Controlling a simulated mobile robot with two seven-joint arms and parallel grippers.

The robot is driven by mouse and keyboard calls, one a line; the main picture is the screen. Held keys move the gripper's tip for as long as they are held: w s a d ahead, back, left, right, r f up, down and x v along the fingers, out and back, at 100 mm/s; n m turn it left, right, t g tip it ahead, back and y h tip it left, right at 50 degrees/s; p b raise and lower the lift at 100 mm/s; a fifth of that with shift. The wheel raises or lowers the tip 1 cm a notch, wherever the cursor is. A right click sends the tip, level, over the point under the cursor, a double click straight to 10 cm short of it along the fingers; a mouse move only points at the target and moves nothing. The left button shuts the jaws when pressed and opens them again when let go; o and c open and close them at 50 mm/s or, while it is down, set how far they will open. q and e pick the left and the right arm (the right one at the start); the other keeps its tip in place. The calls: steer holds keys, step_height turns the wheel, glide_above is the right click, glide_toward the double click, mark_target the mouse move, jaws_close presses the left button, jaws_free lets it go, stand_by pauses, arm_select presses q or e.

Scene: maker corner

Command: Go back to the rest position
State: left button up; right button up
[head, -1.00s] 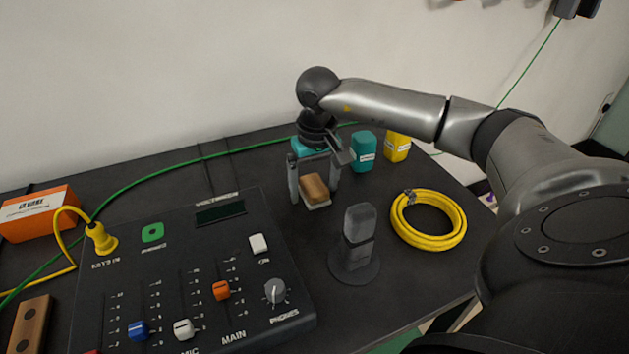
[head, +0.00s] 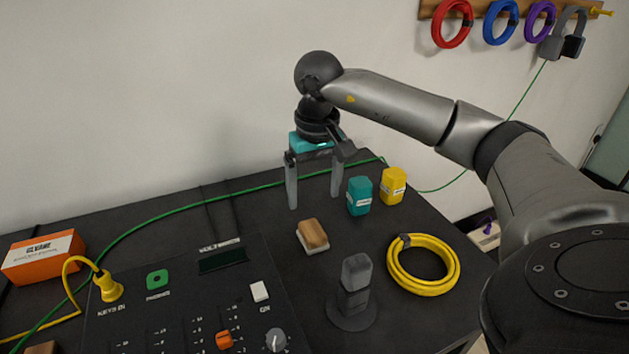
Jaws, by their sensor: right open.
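My right gripper (head: 314,190) is open and empty in the head view. Its two fingers point down above the back part of the dark table (head: 395,325). A small block with a brown top and pale underside (head: 313,236) lies on the table below and in front of the fingers, apart from them. My right arm reaches in from the right side. My left gripper is not in view.
A black mixer (head: 190,300) fills the front left. An orange box (head: 43,257) sits far left.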

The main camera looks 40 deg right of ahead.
steer(key=shift+r, duration=0.4)
stand_by(0.3)
